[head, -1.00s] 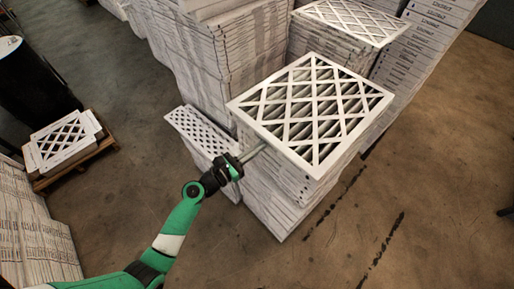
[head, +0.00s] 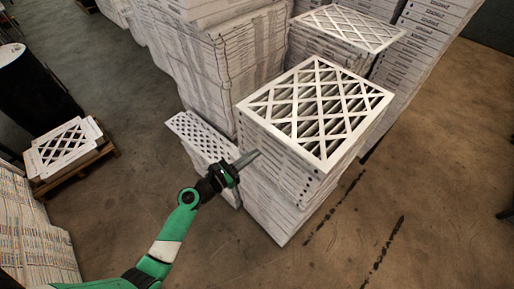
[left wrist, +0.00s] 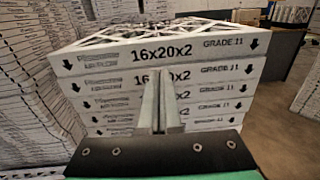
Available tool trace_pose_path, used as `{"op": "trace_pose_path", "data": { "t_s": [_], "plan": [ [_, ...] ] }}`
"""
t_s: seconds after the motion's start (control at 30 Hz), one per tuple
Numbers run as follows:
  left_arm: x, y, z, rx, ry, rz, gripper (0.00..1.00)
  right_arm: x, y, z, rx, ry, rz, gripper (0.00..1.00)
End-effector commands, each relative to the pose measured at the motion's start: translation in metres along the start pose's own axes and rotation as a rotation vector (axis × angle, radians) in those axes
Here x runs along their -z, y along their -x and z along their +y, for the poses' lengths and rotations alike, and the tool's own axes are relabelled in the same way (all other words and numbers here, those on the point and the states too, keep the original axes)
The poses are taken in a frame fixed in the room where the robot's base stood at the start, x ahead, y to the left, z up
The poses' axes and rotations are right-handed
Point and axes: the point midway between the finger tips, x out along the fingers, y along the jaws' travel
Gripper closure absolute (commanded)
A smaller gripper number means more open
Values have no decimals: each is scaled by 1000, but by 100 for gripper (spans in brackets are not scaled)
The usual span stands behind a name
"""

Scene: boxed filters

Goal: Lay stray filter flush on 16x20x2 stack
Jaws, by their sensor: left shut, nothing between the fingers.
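The top filter (head: 326,160), with a white lattice face and dark pleats, lies flat on the 16x20x2 stack (head: 283,190). My right gripper is not in view.
A lower stack topped by a perforated white panel (head: 199,136) stands left of the stack. Tall box stacks (head: 225,65) and another lattice-topped stack (head: 350,27) stand behind. A pallet (head: 75,171) with filters is at far left. Floor (head: 420,190) is clear at right.

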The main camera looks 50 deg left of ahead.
Motion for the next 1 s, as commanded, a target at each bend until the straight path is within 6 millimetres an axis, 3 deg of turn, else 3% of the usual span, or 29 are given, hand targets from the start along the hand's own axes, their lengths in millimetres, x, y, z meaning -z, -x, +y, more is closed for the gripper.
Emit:
{"op": "trace_pose_path", "data": {
  "t_s": [0.03, 0.2, 0.47, 0.83, 0.93, 1.0],
  "plan": [
    [1, 16, 1, -6, 1, 3, 100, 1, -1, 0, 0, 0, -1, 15],
    [1, 58, 1, -7, 1, 1, 100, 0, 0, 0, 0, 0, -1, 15],
    [0, 85, 0, -2, -1, 0, 100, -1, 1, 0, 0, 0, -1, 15],
    [-6, 80, -2, 10, -30, -8, 100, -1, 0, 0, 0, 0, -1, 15],
    [-40, 54, -12, 65, -192, -59, 100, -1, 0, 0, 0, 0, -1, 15],
    [-88, 24, -31, 121, -413, -137, 100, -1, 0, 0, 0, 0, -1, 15]
  ]
}}
